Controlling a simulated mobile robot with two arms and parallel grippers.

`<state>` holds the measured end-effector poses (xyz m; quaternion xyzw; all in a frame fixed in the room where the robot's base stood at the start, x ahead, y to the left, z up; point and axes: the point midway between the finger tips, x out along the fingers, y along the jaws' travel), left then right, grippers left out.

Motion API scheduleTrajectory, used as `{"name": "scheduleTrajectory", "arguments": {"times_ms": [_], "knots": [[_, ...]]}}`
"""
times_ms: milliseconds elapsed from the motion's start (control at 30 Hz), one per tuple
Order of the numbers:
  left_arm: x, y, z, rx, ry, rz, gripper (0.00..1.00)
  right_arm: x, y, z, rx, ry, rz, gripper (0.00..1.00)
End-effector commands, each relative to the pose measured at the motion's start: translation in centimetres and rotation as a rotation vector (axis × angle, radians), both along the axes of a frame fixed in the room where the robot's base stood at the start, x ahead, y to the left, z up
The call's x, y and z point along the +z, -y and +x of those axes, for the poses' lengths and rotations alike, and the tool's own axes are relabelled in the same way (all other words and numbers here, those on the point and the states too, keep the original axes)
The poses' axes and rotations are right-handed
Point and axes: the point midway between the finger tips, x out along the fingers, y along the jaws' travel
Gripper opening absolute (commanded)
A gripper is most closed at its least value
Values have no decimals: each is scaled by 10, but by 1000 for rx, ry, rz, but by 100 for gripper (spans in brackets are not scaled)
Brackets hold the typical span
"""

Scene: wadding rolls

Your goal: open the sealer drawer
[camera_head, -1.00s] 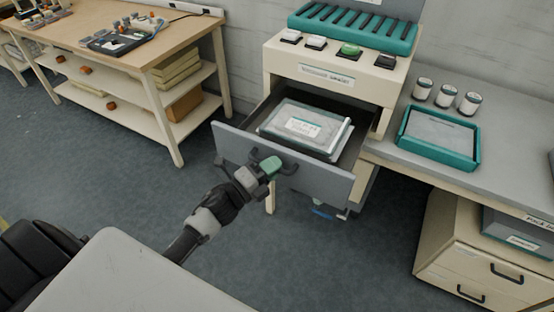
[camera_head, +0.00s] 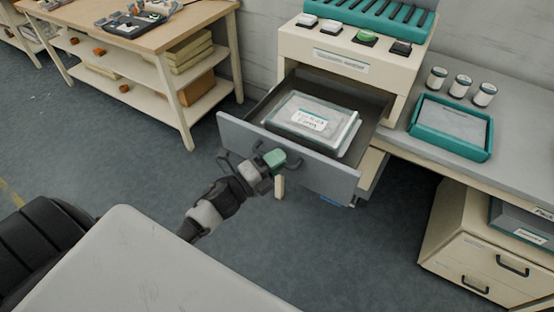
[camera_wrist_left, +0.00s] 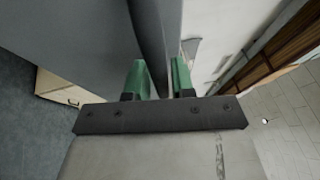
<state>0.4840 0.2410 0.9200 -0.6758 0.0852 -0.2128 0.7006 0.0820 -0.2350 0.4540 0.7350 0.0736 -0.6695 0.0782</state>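The sealer (camera_head: 350,68) is a cream cabinet with a teal ribbed top against the wall. Its grey-fronted drawer (camera_head: 325,172) stands pulled out, with a pale, labelled, wrapped package (camera_head: 330,112) lying inside. A dark handle (camera_head: 293,163) is on the drawer front. My left gripper (camera_head: 274,159), with green fingertips, is at this handle. In the left wrist view the green fingers (camera_wrist_left: 160,80) stand on both sides of a dark bar, apparently the handle, and look closed on it. The finger contact is partly hidden. My right gripper is not in view.
A row of buttons sits on the sealer's top. At right, a grey counter (camera_head: 425,148) holds a teal tray (camera_head: 483,147) and three small jars (camera_head: 461,86), with cream drawers (camera_head: 470,245) below. A wooden bench (camera_head: 165,30) stands at left. Floor around the drawer is clear.

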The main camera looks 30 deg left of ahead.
Motion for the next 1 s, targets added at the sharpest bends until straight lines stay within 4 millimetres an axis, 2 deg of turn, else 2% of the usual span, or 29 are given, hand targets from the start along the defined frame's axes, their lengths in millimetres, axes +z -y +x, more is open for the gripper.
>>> {"name": "scheduleTrajectory", "arguments": {"times_ms": [267,700,833,1000], "knots": [[-3,-3,-7,1,-1,0,24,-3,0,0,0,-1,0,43],[-18,-36,-79,0,-3,0,24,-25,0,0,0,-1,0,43],[-19,-42,-92,0,-1,0,24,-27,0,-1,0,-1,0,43],[-19,-45,-97,0,0,0,24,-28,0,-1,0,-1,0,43]]}}
